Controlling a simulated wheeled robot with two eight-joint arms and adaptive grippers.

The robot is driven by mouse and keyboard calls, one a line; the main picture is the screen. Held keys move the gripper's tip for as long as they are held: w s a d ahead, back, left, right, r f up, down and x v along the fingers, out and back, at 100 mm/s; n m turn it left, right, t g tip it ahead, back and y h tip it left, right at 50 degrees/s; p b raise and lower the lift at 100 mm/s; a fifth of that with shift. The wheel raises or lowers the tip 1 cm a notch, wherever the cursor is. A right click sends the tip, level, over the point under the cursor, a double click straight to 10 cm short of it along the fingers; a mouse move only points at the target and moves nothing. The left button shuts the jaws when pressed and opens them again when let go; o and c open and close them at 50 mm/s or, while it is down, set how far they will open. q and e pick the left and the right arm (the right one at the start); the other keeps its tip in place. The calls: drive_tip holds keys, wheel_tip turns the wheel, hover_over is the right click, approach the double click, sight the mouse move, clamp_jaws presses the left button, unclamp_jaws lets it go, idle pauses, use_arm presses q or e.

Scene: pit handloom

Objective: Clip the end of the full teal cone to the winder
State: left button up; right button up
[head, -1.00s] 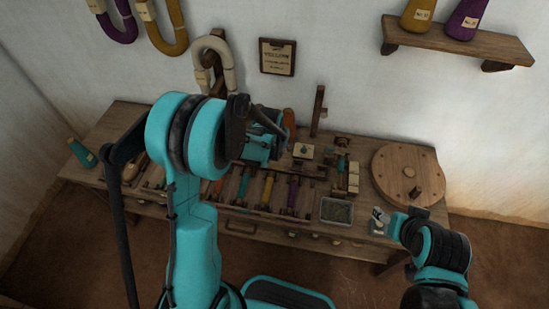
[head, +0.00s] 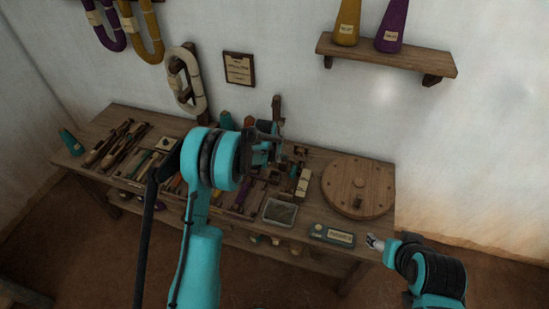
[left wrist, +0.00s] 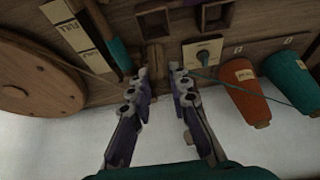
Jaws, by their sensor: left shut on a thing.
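A full-looking teal cone (left wrist: 293,80) stands at the right of the left wrist view, next to an orange cone. In the head view the teal cone (head: 226,120) is at the back of the bench. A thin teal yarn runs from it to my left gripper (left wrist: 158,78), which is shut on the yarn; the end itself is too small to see. My left gripper is above the bench near a wooden post (head: 277,112). I cannot make out the winder's clip. My right gripper (head: 376,243) is by the bench's front right edge; its jaws are too small to judge.
The orange cone (left wrist: 243,90) is close to the yarn. A square plate with a knob (left wrist: 203,52) lies near my left fingers. A round wooden disc (head: 358,187), a grey tray (head: 280,212) and a labelled teal box (head: 331,235) are on the right of the bench.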

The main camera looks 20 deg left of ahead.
sight(274, 165)
use_arm(q)
wheel_tip(274, 165, down, 6)
drive_tip(key=b, duration=0.3)
drive_tip(key=shift+b, duration=0.35)
drive_tip(key=shift+f+b, duration=0.8)
drive_tip(key=shift+f, duration=0.25)
drive_tip(key=o, duration=1.3)
drive_tip(key=shift+c, duration=0.2)
drive_tip(key=shift+r, duration=0.1)
drive_tip(key=shift+r+p, duration=2.25)
drive_tip(key=shift+r, duration=1.7)
